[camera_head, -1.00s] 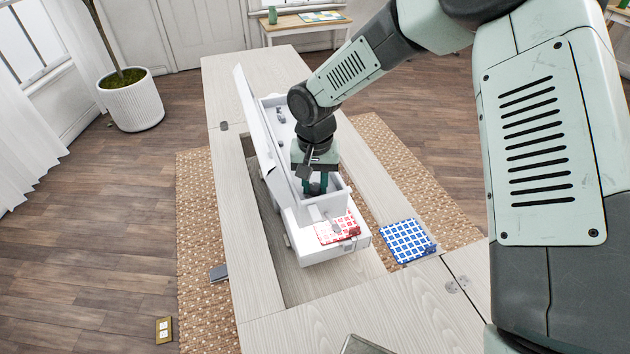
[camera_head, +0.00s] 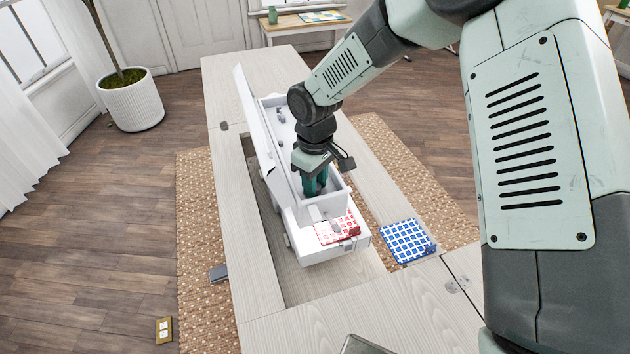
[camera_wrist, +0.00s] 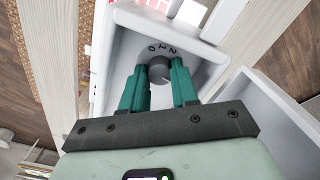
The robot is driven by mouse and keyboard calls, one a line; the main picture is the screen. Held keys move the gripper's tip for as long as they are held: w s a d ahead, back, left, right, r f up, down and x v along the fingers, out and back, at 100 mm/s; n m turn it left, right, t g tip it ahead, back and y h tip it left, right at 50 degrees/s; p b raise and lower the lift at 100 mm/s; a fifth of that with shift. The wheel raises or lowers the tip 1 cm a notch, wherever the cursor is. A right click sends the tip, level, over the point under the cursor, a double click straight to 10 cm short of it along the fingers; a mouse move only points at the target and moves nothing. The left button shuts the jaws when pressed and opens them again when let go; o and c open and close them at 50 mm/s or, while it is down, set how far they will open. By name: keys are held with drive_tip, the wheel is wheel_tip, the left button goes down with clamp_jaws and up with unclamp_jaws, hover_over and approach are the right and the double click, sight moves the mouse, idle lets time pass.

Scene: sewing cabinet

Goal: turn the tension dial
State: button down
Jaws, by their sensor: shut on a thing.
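The tension dial (camera_wrist: 159,71) is a round grey knob with numbers beside it, inside the white sewing machine (camera_head: 356,252). In the wrist view my gripper (camera_wrist: 160,78) has its two green fingers on either side of the dial, shut on it. In the head view my gripper (camera_head: 315,190) reaches down into the machine's open top, and the dial is hidden behind the fingers and housing. The machine's white lid (camera_head: 256,125) stands open along its left side.
A red checked cloth (camera_head: 328,233) lies at the machine's near end. A blue checked cloth (camera_head: 407,241) lies on the wooden cabinet top (camera_head: 250,262) to the right. The machine's walls stand close around my gripper.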

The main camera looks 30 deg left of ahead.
drive_tip(key=n, duration=0.5)
drive_tip(key=shift+r, duration=0.1)
drive_tip(key=shift+n, duration=0.3)
idle(0.4)
drive_tip(key=c, duration=1.1)
unclamp_jaws()
wheel_tip(320, 180, up, 11)
drive_tip(key=shift+f, duration=0.1)
